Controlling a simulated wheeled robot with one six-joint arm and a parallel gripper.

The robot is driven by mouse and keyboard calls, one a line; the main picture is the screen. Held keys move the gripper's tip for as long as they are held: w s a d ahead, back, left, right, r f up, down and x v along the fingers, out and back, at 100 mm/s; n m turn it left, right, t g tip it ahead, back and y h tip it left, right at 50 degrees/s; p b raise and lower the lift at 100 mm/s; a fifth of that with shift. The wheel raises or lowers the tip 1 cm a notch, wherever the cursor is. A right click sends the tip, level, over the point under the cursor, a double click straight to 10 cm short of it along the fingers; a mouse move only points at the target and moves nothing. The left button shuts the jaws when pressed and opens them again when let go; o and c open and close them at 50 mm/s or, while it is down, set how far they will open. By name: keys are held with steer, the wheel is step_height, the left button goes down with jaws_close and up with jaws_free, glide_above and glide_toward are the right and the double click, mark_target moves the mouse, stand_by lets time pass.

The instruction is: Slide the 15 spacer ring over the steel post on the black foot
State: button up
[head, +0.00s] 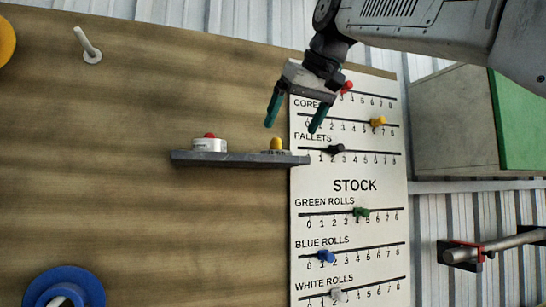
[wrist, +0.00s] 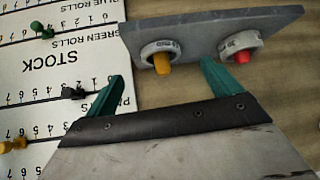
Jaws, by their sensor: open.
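Two pale rings sit on a grey shelf (head: 240,160). One ring (head: 209,146) is around a red peg; the other (wrist: 148,58), with a yellow peg (head: 277,143) through it, shows better in the wrist view. My gripper (head: 293,125) is open and empty, above and right of the yellow peg in the head view. In the wrist view its green fingertips (wrist: 163,72) point towards the shelf, apart from the rings. I cannot make out a steel post on a black foot.
A white stock board (head: 355,230) with coloured sliders is right of the shelf. A pale post (head: 88,45) on a light foot is at upper left, a blue ring (head: 85,283) at lower left. A grey bar (head: 490,247) in a red-and-black holder is at right. Bare wood surrounds the shelf's left.

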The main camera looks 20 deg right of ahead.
mark_target(279, 148)
steer(key=x, duration=0.7)
steer(key=shift+w+r, duration=0.3)
steer(key=shift+w, duration=0.2)
steer(key=c, duration=1.2)
